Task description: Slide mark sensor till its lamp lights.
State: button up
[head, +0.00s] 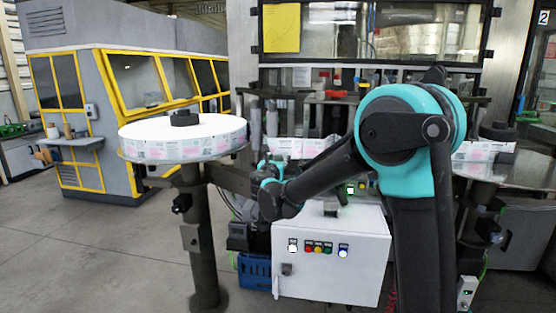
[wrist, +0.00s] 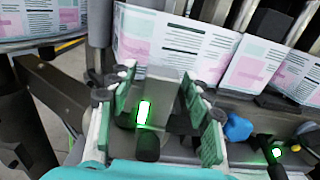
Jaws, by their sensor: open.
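In the wrist view, a dark sensor block (wrist: 147,148) with a brightly lit green lamp (wrist: 143,112) sits between the green-padded fingers of my gripper (wrist: 160,88). The fingers are open, one on each side of the block, with visible gaps. A second small black device (wrist: 264,144) with a green light stands to the right, next to a blue knob (wrist: 237,127). I cannot tell for certain which is the mark sensor. In the head view my gripper (head: 266,168) is at the labeller, left of my arm's elbow, and the sensor is not clearly seen.
The printed label web (wrist: 190,50) runs just behind the fingers. A large label reel (head: 183,148) stands on a post at left. A white control box (head: 332,262) with lit buttons is below my forearm. Grey floor (head: 95,240) is clear at left.

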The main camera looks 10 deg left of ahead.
jog(key=shift+s, duration=0.1)
jog(key=s, duration=1.1)
jog(key=shift+s+a, duration=0.2)
jog(key=shift+s, duration=0.2)
